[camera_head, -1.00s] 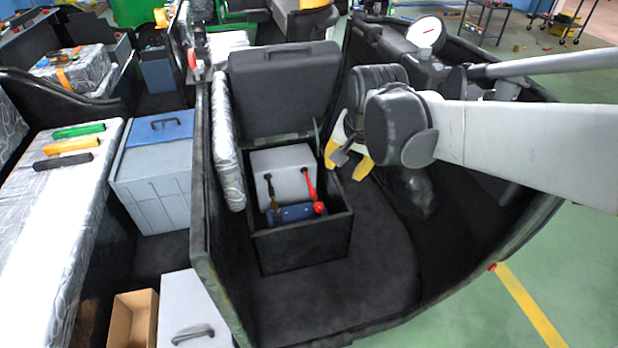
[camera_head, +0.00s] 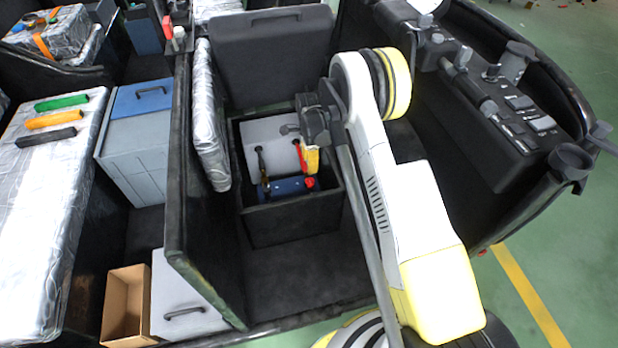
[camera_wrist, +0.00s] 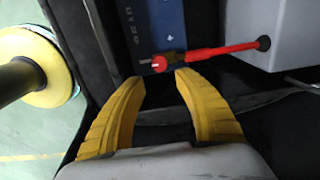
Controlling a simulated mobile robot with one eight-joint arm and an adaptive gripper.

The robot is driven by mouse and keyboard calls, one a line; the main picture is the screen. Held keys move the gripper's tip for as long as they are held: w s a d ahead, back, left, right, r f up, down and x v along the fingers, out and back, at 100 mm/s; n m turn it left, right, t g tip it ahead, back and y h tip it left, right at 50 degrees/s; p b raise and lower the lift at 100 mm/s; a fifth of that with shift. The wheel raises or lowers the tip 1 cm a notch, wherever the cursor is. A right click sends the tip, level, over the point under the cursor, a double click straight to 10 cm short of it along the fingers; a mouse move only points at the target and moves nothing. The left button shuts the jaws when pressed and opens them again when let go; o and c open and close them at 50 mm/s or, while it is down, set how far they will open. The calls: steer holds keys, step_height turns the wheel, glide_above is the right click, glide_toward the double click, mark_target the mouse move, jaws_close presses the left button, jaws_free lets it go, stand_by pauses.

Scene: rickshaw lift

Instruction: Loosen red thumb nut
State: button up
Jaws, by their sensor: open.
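The red thumb nut (camera_head: 310,183) is at the right end of the blue battery (camera_head: 280,187) in an open black box. In the wrist view the red nut (camera_wrist: 160,63) sits on the battery's edge near a plus mark, with a red lead (camera_wrist: 222,51) running right from it. My gripper's yellow fingers (camera_wrist: 161,78) are open and empty in the wrist view, their tips just below the nut, roughly either side of it. I cannot tell whether they touch it. In the head view my gripper (camera_head: 309,158) is over the box's right side, partly hidden by my arm.
The black box (camera_head: 290,224) has its lid (camera_head: 270,55) raised behind. A grey block (camera_head: 268,138) and a black lead (camera_head: 262,162) are next to the battery. A dark partition (camera_head: 190,210) stands left. A dark control console (camera_head: 490,120) stands right.

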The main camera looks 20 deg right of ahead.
mark_target(309, 180)
step_height(309, 180, down, 10)
steer(key=b, duration=0.4)
steer(key=shift+f, duration=0.25)
steer(key=shift+c, duration=0.4)
jaws_close()
